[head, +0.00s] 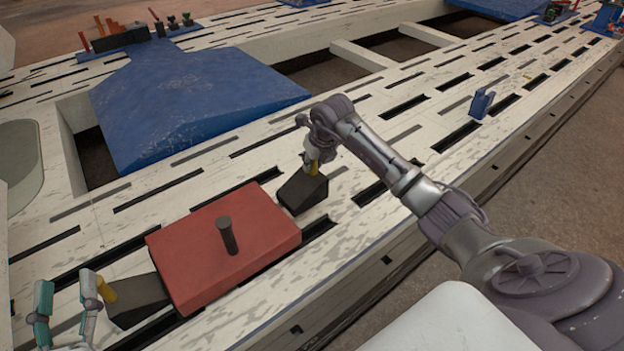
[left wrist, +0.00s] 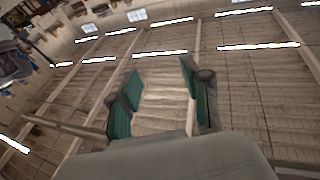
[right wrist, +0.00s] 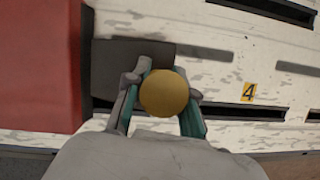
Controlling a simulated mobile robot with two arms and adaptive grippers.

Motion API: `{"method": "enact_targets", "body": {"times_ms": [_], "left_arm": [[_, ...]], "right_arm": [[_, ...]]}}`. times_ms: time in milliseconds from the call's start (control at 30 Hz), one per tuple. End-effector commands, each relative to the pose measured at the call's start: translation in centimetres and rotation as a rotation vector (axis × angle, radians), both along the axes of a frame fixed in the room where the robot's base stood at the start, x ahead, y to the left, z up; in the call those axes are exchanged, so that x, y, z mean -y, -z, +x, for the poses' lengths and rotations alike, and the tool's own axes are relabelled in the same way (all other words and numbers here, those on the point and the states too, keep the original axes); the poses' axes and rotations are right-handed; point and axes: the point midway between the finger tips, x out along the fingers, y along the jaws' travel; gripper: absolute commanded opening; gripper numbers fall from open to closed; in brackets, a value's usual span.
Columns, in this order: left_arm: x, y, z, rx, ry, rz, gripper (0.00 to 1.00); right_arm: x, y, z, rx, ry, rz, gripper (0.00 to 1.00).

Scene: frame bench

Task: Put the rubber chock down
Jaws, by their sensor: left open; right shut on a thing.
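A dark wedge-shaped rubber chock (head: 303,192) with a yellow knob (right wrist: 165,93) is beside the right end of the red block (head: 205,262). My right gripper (head: 314,160) is shut on that knob from above. In the right wrist view the chock (right wrist: 125,62) lies close to the block's edge (right wrist: 40,70). It looks at bench level, but I cannot tell whether it touches bench or block. A second dark chock (head: 138,304) with a yellow knob sits at the block's left end. My left gripper (head: 66,282) is open and empty beside it, pointing up.
The pale slotted bench (head: 400,112) has free room behind the block and to the right. A dark peg (head: 227,235) stands on the block. A blue sloped piece (head: 190,100) lies behind. A small blue bracket (head: 481,103) stands at right. A yellow "4" label (right wrist: 248,92) marks the bench.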

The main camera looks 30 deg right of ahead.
Motion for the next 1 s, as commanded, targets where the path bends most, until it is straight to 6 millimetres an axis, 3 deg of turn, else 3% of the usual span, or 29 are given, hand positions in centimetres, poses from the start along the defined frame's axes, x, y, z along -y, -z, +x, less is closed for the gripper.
{"method": "enact_targets", "body": {"times_ms": [233, 533, 833, 867, 1000], "left_arm": [[0.1, -1.4, -0.4, 0.091, 0.006, -0.026, 0.48], [0.1, -5.4, -2.7, 0.358, 0.021, -0.100, 0.48], [0.1, -6.0, -3.0, 0.389, 0.022, -0.110, 0.48], [0.1, -6.0, -3.0, 0.389, 0.022, -0.110, 0.48], [0.1, -6.0, -3.0, 0.388, 0.022, -0.109, 0.48]], "right_arm": [[-0.6, 1.1, -0.4, 0.005, 0.000, 0.002, 0.00], [-0.6, 4.0, -0.3, 0.006, 0.000, 0.002, 0.00], [-0.5, 4.2, -0.3, 0.006, 0.000, 0.000, 0.00], [-0.6, 4.4, -0.4, 0.000, -0.001, 0.000, 0.29], [-0.6, 4.4, -0.4, 0.001, -0.001, 0.000, 0.49]]}}
